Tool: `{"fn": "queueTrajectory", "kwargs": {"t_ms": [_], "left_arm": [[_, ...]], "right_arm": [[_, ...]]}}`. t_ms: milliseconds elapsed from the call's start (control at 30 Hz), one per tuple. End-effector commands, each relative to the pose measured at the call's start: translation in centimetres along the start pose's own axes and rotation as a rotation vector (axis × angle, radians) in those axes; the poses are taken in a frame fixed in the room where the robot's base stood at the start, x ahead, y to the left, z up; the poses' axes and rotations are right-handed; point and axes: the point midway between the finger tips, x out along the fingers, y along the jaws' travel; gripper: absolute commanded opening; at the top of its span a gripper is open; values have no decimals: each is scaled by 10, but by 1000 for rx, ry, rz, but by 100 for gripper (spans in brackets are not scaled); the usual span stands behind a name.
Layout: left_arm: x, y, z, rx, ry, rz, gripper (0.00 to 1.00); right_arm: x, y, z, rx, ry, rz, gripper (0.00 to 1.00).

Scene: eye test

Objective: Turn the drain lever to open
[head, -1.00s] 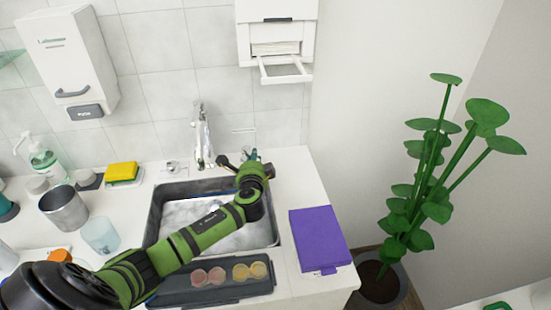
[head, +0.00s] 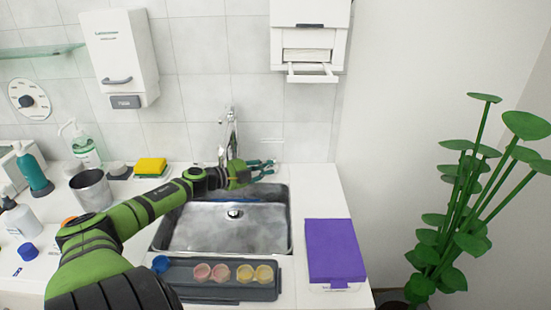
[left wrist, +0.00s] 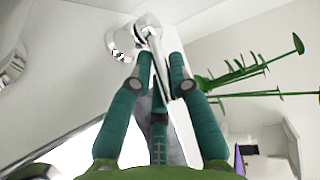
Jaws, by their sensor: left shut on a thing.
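My left gripper (head: 270,167) reaches to the right behind the sink, beside the tap. In the left wrist view its green fingers (left wrist: 160,66) are closed around a chrome lever (left wrist: 154,42), which runs down between them from a round chrome base (left wrist: 122,42) on a white surface. I take this to be the drain lever; in the head view the fingers hide most of it. The steel sink (head: 285,222) has a round drain (head: 234,213) in its floor. The chrome tap (head: 231,135) stands behind the sink. My right gripper is not in view.
A grey tray (head: 215,288) with several small round dishes lies in front of the sink. A purple box (head: 334,250) is to its right. A sponge (head: 151,166), a metal cup (head: 90,188) and bottles stand left. A plant (head: 470,200) is far right.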

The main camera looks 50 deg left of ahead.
Motion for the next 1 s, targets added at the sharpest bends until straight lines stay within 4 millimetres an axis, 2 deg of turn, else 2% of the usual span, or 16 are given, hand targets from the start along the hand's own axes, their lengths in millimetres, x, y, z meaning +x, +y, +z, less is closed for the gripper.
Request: {"fn": "queueTrajectory", "kwargs": {"t_ms": [233,667,700,733,1000], "left_arm": [[-11,3,10,11,35,-6,0],[-13,2,11,11,41,-7,0],[-13,2,11,11,41,-7,31],[-13,2,11,11,41,-7,43],[-13,3,10,9,40,-6,44]], "right_arm": [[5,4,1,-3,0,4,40],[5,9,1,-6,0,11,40],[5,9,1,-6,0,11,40],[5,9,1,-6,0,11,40],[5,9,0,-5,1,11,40]]}}
